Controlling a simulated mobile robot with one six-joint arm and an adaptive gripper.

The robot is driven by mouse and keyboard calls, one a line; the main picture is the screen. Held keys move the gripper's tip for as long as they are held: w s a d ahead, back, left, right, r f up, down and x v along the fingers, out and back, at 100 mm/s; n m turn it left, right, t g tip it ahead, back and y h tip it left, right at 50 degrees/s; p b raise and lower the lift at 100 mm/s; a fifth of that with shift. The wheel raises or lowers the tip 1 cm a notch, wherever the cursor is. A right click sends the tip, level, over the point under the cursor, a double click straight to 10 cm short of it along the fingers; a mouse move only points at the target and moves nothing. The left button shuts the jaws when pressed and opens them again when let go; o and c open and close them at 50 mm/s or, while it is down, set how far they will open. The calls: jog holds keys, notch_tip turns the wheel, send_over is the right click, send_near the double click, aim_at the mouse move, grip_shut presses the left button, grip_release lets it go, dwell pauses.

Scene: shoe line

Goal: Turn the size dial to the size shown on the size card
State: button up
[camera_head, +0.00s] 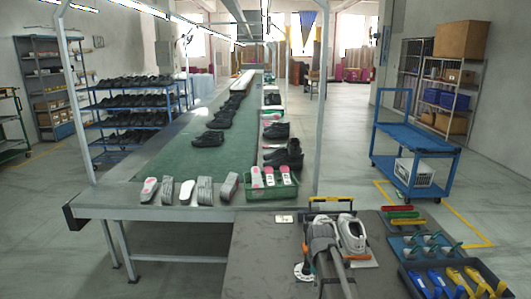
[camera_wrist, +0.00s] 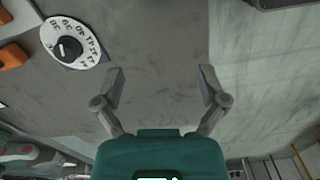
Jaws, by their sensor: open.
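The size dial (camera_wrist: 85,27) is a white disc with dark numbers around a black knob (camera_wrist: 70,47), at the upper left of the wrist view. A pale mark on the knob points left in that view; I cannot surely read the number there. The dial also shows as a small white disc (camera_head: 301,272) on the grey table in the head view. A small white card (camera_head: 285,218), probably the size card, lies at the table's far left edge; its print is too small to read.
An orange block (camera_wrist: 12,56) lies beside the dial. A yellow-handled fixture (camera_head: 331,200) stands behind my arm. Trays with green tools (camera_head: 425,243) and blue and yellow tools (camera_head: 455,281) fill the table's right. A green conveyor (camera_head: 180,152) with shoes runs behind.

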jog(key=s+f+m+b, duration=0.5)
jog(key=s+m, duration=0.3)
jog(key=s+f+m+b, duration=0.5)
jog(key=s+m, duration=0.3)
notch_tip(320, 180, up, 14)
jog(key=p, duration=1.4)
jog(key=shift+w, duration=0.25)
jog(key=shift+d+f, duration=0.1)
